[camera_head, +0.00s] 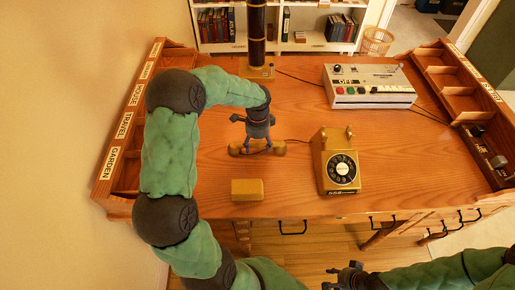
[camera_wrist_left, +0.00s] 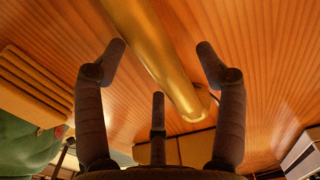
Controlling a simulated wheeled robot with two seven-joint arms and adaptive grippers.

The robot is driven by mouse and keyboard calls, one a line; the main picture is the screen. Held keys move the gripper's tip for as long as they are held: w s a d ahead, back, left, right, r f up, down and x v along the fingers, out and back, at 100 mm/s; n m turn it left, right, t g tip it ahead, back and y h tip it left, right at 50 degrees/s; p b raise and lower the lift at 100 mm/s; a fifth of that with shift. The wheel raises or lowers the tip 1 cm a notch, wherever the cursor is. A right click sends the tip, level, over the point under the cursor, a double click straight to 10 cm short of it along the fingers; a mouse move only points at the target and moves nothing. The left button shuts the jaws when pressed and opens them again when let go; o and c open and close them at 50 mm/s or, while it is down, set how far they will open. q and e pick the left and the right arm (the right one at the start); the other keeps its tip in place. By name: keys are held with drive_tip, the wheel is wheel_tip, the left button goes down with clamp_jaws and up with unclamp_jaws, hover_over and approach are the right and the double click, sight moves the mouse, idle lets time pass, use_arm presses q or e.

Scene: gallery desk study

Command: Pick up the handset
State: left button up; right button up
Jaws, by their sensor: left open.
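The gold handset (camera_head: 279,149) lies on the wooden desk, off the gold rotary telephone (camera_head: 325,160) and to its left. My left gripper (camera_head: 257,143) is right over the handset's middle and hides part of it. In the left wrist view the handset (camera_wrist_left: 150,45) runs between the spread fingers of the open left gripper (camera_wrist_left: 161,50). I cannot tell whether any finger touches it. My right gripper (camera_head: 345,275) is low at the bottom of the head view, in front of the desk, and its jaws are too small and dark to read.
A yellow block (camera_head: 247,190) lies near the desk's front edge. A grey console with coloured buttons (camera_head: 370,88) stands at the back right. A dark column (camera_head: 256,35) rises at the back. Labelled wooden trays (camera_head: 126,125) line both sides. A cord runs from handset to telephone.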

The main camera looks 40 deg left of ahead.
use_arm(q)
drive_tip(key=shift+f, duration=0.65)
drive_tip(key=shift+c, duration=0.3)
drive_tip(key=shift+r, duration=0.1)
clamp_jaws()
